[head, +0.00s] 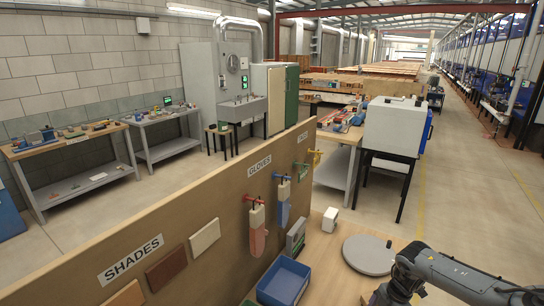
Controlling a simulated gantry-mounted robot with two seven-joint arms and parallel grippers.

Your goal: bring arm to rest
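One of my arms, dark grey, comes in from the lower right corner of the head view, on the right-arm side. It bends downward near the bottom edge, and its lower end is cut off by the frame. No gripper fingers show on it. My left arm and its gripper are out of view. No hollow bricks can be made out clearly.
A wooden board (215,205) with hanging gloves stands along the bench. A blue bin (284,281), a grey round disc (369,255) and a small white block (330,221) sit on the wooden bench (325,267). The disc is close to my arm.

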